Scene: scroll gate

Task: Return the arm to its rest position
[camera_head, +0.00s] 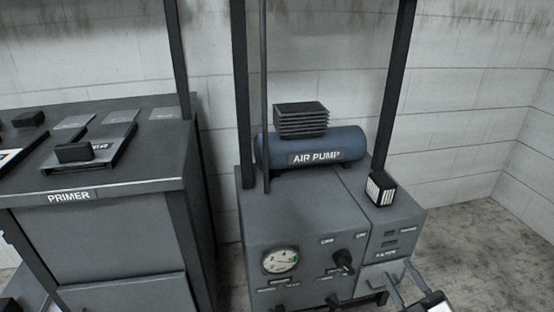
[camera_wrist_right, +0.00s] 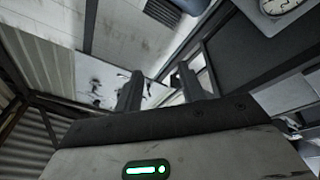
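My right gripper (camera_head: 403,278) shows at the bottom right of the head view, in front of the grey air pump cabinet's lower front. In the right wrist view its two dark fingers (camera_wrist_right: 160,72) stand apart with nothing between them, so it is open and empty. I cannot tell whether the fingers touch the cabinet. My left gripper is not in view.
The air pump cabinet (camera_head: 290,215) carries a blue tank (camera_head: 350,143), a dial (camera_head: 281,260), a black knob (camera_head: 343,261) and a small dark block (camera_head: 381,188). A primer bench (camera_head: 150,165) stands left. Bare floor (camera_head: 470,235) lies right.

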